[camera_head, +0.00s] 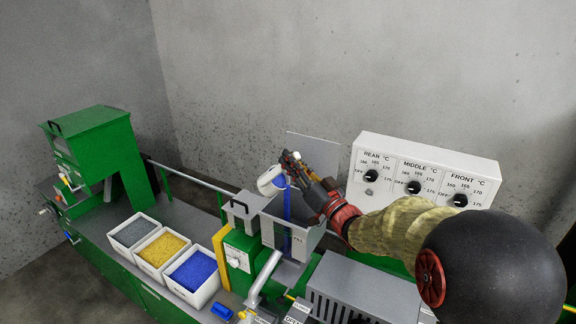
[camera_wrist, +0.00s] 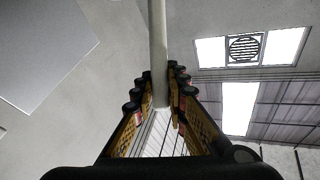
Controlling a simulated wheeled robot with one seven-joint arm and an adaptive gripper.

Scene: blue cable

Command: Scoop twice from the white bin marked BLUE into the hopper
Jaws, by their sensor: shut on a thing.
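My gripper (camera_head: 293,163) is shut on the handle of a white scoop (camera_head: 268,184) above the machine. In the wrist view my gripper (camera_wrist: 157,85) has its fingers on both sides of the pale handle (camera_wrist: 157,40). The scoop is tilted, and a blue stream (camera_head: 287,207) falls from it toward the grey hopper (camera_head: 308,243) below. The hopper's inside is mostly hidden. The white bin with blue pellets (camera_head: 174,287) stands to the left on the bench; its label is too small to read. The scoop's bowl does not show in the wrist view.
White bins of yellow (camera_head: 162,250) and grey (camera_head: 133,231) pellets stand left of the blue one. A grey box with a handle (camera_head: 240,207) adjoins the hopper. A grey plate (camera_head: 313,148) stands behind it. A white dial panel (camera_head: 425,175) is at the right. A rail (camera_head: 190,178) runs behind the bins.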

